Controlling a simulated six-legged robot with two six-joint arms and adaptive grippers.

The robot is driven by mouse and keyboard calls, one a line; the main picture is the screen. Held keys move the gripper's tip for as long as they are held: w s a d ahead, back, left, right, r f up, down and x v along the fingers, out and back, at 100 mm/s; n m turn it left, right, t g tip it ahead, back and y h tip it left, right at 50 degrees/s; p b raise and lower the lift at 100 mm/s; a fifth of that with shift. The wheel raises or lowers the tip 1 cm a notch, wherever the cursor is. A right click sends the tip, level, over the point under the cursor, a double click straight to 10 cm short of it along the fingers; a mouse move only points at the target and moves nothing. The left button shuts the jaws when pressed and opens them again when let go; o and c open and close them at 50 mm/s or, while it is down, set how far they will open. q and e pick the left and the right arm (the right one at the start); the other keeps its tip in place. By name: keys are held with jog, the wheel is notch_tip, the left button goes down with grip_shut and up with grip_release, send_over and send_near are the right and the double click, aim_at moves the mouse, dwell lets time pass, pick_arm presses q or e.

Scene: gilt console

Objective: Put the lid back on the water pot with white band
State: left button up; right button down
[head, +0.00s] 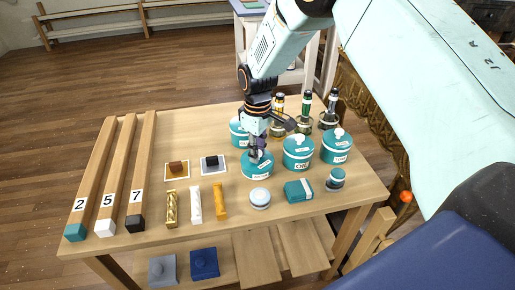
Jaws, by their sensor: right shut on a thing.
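Several teal round pots with white labels stand at the right of the table. My right gripper (258,152) comes down from above over the front-left pot (257,170), shut on a lid at its top. The fingers hide much of this lid, and I cannot tell whether it touches the rim. Another teal pot (239,133) stands behind, partly covered by my arm. Two more pots, one in the middle (298,155) and one at the right (337,149), have lids with white knobs. The label words are too small to read surely. My left gripper is out of view.
A round pale tin (260,198), a teal box (299,192) and a small teal jar (336,179) stand in front of the pots. Bottles (305,112) stand behind them. Long wooden bars (117,175) lie at the left, with gold, white and orange pieces (196,205) mid-table.

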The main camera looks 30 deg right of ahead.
dwell(0.4)
jog(key=c, duration=1.1)
grip_release()
jog(key=shift+o, duration=0.2)
jog(key=o, duration=0.5)
jog(key=shift+r, duration=0.1)
jog(key=shift+r+p, duration=3.45)
jog(key=shift+p, duration=0.15)
jog(key=shift+c, duration=0.6)
